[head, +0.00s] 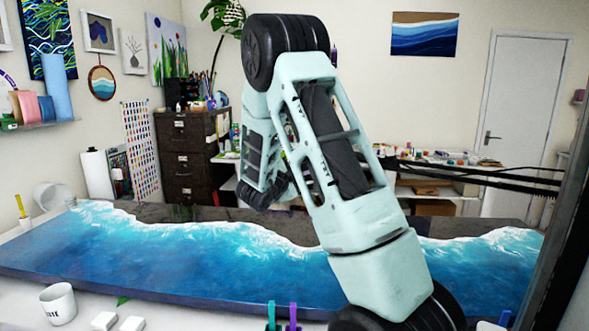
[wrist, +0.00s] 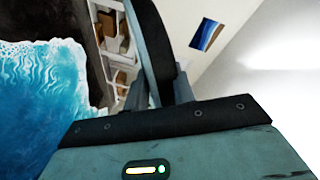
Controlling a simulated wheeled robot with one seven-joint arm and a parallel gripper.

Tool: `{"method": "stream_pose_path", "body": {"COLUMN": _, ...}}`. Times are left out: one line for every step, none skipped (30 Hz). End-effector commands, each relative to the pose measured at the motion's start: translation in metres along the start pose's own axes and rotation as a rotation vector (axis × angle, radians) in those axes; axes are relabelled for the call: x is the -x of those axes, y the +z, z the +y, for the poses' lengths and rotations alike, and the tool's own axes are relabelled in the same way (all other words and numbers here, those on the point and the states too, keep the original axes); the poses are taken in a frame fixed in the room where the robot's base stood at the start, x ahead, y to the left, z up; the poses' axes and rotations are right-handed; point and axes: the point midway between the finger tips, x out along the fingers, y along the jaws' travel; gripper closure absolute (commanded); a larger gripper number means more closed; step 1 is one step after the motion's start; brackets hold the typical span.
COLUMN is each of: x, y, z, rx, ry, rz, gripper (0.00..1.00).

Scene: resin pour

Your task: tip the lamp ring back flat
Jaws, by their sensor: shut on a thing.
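My gripper (wrist: 160,88) shows in the wrist view, its two fingers closed on a dark curved band. I take this band to be the lamp ring (wrist: 156,40). It rises from between the fingers and runs out of the top of the picture, tilted in this view. Only part of it shows, so I cannot tell its full pose. In the head view my arm fills the middle, and I cannot make out the ring or the fingers there.
A long table (head: 180,262) with blue and white wave resin spans the head view. A white mug (head: 58,303) stands at front left, and a tipped pale container (head: 52,195) lies at the far left. A dark drawer cabinet (head: 187,150) and shelves stand behind.

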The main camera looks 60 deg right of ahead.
Motion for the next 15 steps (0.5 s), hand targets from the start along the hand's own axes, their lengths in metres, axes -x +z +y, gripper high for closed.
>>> {"method": "stream_pose_path", "body": {"x": 0.000, "y": 0.003, "z": 0.008, "rx": 0.024, "ry": 0.007, "rz": -0.001, "gripper": 1.00}}
{"method": "stream_pose_path", "body": {"x": 0.000, "y": 0.003, "z": 0.011, "rx": 0.037, "ry": 0.010, "rz": -0.002, "gripper": 1.00}}
{"method": "stream_pose_path", "body": {"x": 0.000, "y": 0.004, "z": 0.014, "rx": 0.052, "ry": 0.014, "rz": -0.004, "gripper": 1.00}}
{"method": "stream_pose_path", "body": {"x": 0.000, "y": 0.004, "z": 0.017, "rx": 0.061, "ry": 0.017, "rz": -0.004, "gripper": 1.00}}
{"method": "stream_pose_path", "body": {"x": 0.000, "y": 0.005, "z": 0.018, "rx": 0.070, "ry": 0.019, "rz": -0.005, "gripper": 1.00}}
{"method": "stream_pose_path", "body": {"x": 0.000, "y": 0.005, "z": 0.021, "rx": 0.080, "ry": 0.022, "rz": -0.006, "gripper": 1.00}}
{"method": "stream_pose_path", "body": {"x": 0.000, "y": 0.005, "z": 0.022, "rx": 0.087, "ry": 0.024, "rz": -0.006, "gripper": 1.00}}
{"method": "stream_pose_path", "body": {"x": 0.000, "y": 0.005, "z": 0.023, "rx": 0.092, "ry": 0.025, "rz": -0.006, "gripper": 1.00}}
{"method": "stream_pose_path", "body": {"x": 0.000, "y": 0.006, "z": 0.024, "rx": 0.097, "ry": 0.027, "rz": -0.006, "gripper": 1.00}}
{"method": "stream_pose_path", "body": {"x": 0.000, "y": 0.006, "z": 0.025, "rx": 0.100, "ry": 0.028, "rz": -0.007, "gripper": 1.00}}
{"method": "stream_pose_path", "body": {"x": 0.000, "y": 0.006, "z": 0.025, "rx": 0.102, "ry": 0.028, "rz": -0.007, "gripper": 1.00}}
{"method": "stream_pose_path", "body": {"x": 0.000, "y": 0.006, "z": 0.025, "rx": 0.104, "ry": 0.029, "rz": -0.007, "gripper": 1.00}}
{"method": "stream_pose_path", "body": {"x": 0.000, "y": 0.005, "z": 0.025, "rx": 0.105, "ry": 0.029, "rz": -0.007, "gripper": 1.00}}
{"method": "stream_pose_path", "body": {"x": 0.000, "y": 0.005, "z": 0.025, "rx": 0.106, "ry": 0.030, "rz": -0.007, "gripper": 1.00}}
{"method": "stream_pose_path", "body": {"x": 0.000, "y": 0.005, "z": 0.025, "rx": 0.106, "ry": 0.030, "rz": -0.007, "gripper": 1.00}}
